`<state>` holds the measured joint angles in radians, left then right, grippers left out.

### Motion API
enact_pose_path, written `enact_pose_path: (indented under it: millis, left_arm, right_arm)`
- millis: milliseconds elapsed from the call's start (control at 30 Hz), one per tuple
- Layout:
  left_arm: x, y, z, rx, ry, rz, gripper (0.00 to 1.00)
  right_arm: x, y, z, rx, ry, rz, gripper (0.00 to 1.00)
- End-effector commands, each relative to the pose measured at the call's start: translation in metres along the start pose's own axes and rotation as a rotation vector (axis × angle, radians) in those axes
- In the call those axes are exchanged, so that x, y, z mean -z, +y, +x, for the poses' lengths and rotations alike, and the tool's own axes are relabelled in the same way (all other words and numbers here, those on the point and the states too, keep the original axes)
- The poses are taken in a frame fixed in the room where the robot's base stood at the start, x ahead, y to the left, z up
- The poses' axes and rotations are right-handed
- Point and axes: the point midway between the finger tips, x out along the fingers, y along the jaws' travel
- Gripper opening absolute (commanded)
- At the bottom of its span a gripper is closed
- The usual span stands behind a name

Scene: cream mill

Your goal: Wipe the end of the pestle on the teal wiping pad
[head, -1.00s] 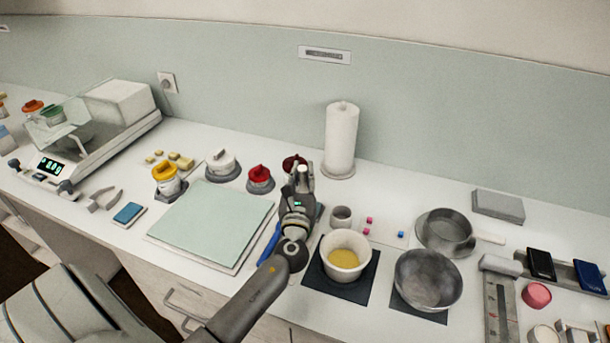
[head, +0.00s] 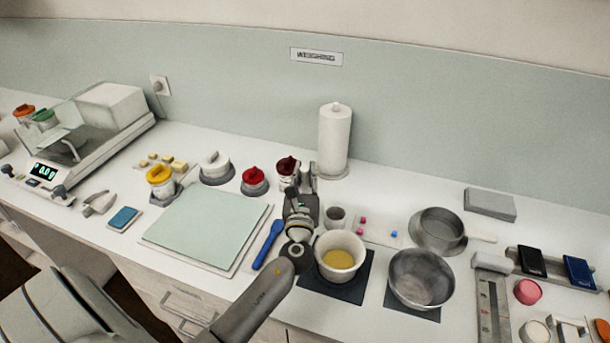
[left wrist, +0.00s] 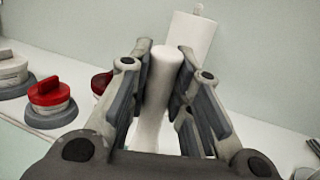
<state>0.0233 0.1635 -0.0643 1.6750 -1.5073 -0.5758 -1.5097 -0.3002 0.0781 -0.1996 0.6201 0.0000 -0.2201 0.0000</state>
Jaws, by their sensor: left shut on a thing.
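My left gripper (head: 302,182) is shut on the white pestle (left wrist: 159,85), which stands roughly upright between the fingers in the left wrist view. In the head view the gripper and arm hide most of the pestle, and its lower end cannot be made out. The gripper is behind and left of the white mortar (head: 340,247), which holds yellow stuff. A small blue-teal pad (head: 124,218), seemingly the wiping pad, lies at the left, beyond the large pale green mat (head: 205,225), well apart from the gripper. My right gripper is not in view.
A blue spatula (head: 268,244) lies between mat and mortar. A metal bowl (head: 421,277) and a pan (head: 437,230) stand to the right. Lidded jars, including a red-lidded one (head: 254,180), and a paper roll (head: 334,140) stand behind. The mat is bare.

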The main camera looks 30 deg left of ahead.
Motion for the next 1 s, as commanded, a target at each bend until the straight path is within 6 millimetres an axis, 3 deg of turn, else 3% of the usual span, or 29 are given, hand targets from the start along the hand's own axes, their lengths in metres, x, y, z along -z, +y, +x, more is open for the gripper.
enact_pose_path:
  millis: [33,600,1000]
  left_arm:
    - [-0.009,0.000,0.002,0.000,-0.002,0.000,0.00]
    - [-0.048,-0.002,0.008,0.000,-0.003,-0.001,0.00]
    - [-0.047,-0.002,0.007,0.000,-0.003,0.000,0.00]
  right_arm:
    - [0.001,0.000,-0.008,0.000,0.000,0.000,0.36]
    - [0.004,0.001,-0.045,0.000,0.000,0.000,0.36]
    - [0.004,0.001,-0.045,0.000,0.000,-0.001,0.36]
